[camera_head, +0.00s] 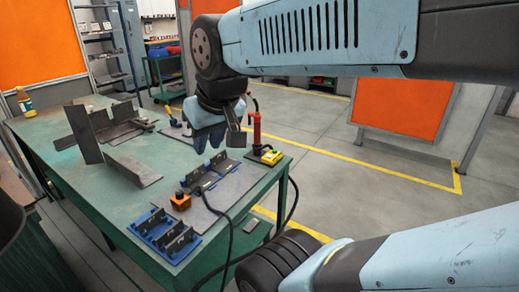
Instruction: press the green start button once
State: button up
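A small yellow box with green on it (270,156) sits at the right edge of the green table. This may be the start button, but its button face is too small to make out clearly. My gripper (208,146) points down above the table, to the left of the yellow box and apart from it. It appears to hover over the blue fixture with dark upright plates (208,175). Its fingertips are small and partly merged in this view, so I cannot tell if they are open or shut. I see nothing held in it.
A red upright cylinder (256,128) stands just behind the yellow box. An orange box with a black knob (181,201) and another blue fixture (164,235) are nearer. Steel plates (84,135) stand at the left. Dark cables hang off the table's right side.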

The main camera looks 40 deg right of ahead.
grip_shut()
dwell(1.2)
